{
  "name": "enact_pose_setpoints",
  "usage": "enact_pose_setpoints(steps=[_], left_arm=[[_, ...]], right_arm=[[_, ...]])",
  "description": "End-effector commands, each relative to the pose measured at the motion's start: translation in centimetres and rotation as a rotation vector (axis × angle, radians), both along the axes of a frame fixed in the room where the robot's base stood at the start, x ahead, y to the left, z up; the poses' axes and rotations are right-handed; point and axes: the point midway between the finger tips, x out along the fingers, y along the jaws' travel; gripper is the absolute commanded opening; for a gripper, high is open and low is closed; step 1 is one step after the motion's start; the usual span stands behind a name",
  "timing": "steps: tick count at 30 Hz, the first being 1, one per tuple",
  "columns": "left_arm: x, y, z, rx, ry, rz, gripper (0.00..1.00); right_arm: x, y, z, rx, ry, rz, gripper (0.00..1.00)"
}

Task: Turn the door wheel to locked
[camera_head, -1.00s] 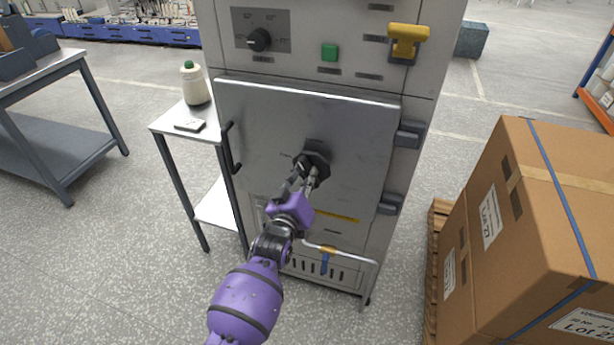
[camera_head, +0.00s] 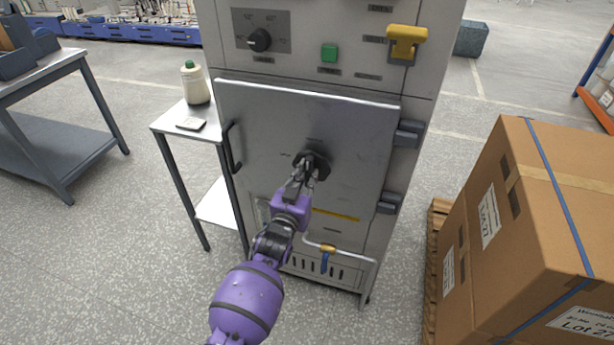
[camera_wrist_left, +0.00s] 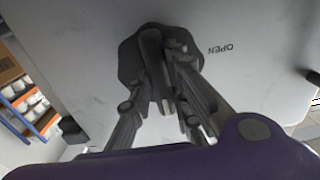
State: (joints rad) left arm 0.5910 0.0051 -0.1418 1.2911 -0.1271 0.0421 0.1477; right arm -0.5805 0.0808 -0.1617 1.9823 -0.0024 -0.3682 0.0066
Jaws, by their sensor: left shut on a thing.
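The door wheel (camera_head: 318,164) is a dark grey knob in the middle of the grey metal door (camera_head: 265,125). In the left wrist view the wheel (camera_wrist_left: 130,62) has a raised bar across it, and the word OPEN is printed on the door beside it. My left gripper (camera_head: 308,172) is shut on the wheel's bar; its fingers (camera_wrist_left: 168,85) lie on both sides of the bar in the left wrist view. The fingers partly hide the wheel. My right gripper is not in view.
A black door handle (camera_head: 232,148) is at the door's left edge. A pipe with a yellow-and-blue valve (camera_head: 327,250) is below. A small side table (camera_head: 172,124) with a bottle (camera_head: 195,83) stands left; strapped cartons (camera_head: 560,190) stand right.

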Motion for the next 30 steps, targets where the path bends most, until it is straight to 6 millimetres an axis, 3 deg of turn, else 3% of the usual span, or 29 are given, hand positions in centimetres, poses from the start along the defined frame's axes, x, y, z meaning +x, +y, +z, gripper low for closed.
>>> enact_pose_setpoints(steps=[9,10,14,24,30], left_arm=[[0.0,0.0,-0.1,0.01,-0.002,0.0,0.0],[0.0,0.0,-0.1,0.01,-0.002,0.0,0.18],[0.0,0.0,-0.1,0.008,-0.002,0.0,0.36],[-0.2,0.1,-0.1,0.006,-0.001,0.0,0.36],[-2.7,0.9,-0.1,0.005,0.0,0.001,0.36]], right_arm=[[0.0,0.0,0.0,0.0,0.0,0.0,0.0],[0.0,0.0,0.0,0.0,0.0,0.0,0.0],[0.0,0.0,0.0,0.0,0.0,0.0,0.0],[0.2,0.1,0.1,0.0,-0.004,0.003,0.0],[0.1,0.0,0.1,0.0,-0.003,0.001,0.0]])
